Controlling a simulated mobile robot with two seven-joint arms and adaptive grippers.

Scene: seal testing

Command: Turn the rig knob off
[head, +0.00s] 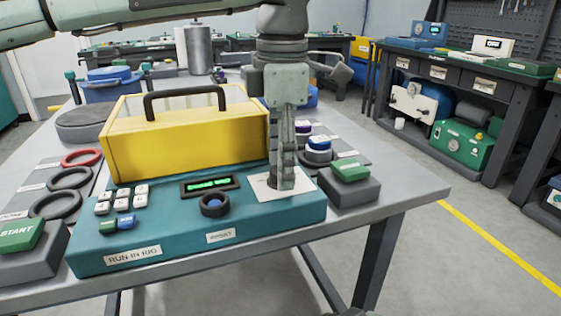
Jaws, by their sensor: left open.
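The run-in rig (165,240) is a teal console on the table, with a small green-lit display and a yellow cover behind. A white plate (262,190) lies at the right of its top. My left gripper (285,178) points straight down over this plate and is open. Its fingers hide the middle of the plate, and only a dark bit shows beside them; I cannot tell whether this is a knob or whether they touch it. My right gripper is not in view.
The yellow cover (185,140) with a black handle stands close left of my left gripper. A grey block with a green top (350,170) is close right. White, green and blue buttons (122,205) are at the rig's left. A START block (22,235) stands front left.

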